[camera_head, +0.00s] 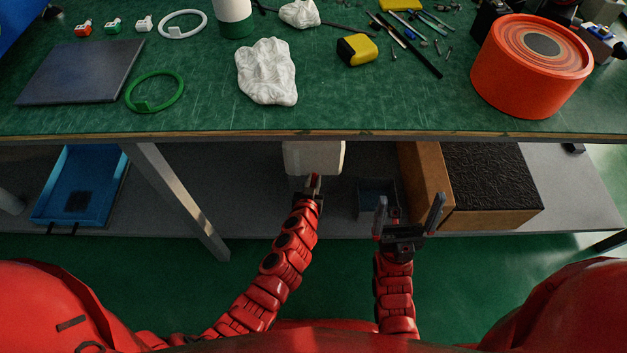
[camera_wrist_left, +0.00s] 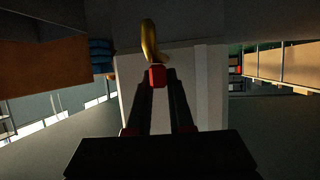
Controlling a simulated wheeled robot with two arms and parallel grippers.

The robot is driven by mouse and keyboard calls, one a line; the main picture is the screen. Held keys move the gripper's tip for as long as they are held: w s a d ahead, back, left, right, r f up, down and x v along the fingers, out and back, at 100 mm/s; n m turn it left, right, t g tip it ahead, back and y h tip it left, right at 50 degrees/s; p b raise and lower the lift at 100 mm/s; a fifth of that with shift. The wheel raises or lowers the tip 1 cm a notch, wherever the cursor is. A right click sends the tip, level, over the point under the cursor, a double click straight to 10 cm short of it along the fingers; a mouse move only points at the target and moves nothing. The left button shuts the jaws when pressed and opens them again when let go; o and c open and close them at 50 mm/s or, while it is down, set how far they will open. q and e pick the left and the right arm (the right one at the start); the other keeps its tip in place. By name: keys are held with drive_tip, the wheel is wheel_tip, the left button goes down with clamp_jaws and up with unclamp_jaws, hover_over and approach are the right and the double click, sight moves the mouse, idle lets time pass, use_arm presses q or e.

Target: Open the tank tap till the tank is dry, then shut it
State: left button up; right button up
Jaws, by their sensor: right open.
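The white tank (camera_head: 314,157) stands under the bench top on the lower shelf; its upper part is hidden by the bench edge. In the left wrist view the tank (camera_wrist_left: 205,95) shows a brass spout (camera_wrist_left: 149,40) and a small red tap handle (camera_wrist_left: 157,76). My left gripper (camera_head: 314,183) is at the tank's front, its fingers close together on the red handle; the fingers also show in the left wrist view (camera_wrist_left: 160,84). My right gripper (camera_head: 409,212) is wide open and empty, right of the tank. The water level and any flow cannot be seen.
A dark bin (camera_head: 377,197) and a cardboard box (camera_head: 430,185) stand on the shelf right of the tank. A blue tray (camera_head: 55,190) lies at left, beside a metal bench leg (camera_head: 175,195). The bench edge (camera_head: 230,138) overhangs the tank.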

use_arm(q)
clamp_jaws()
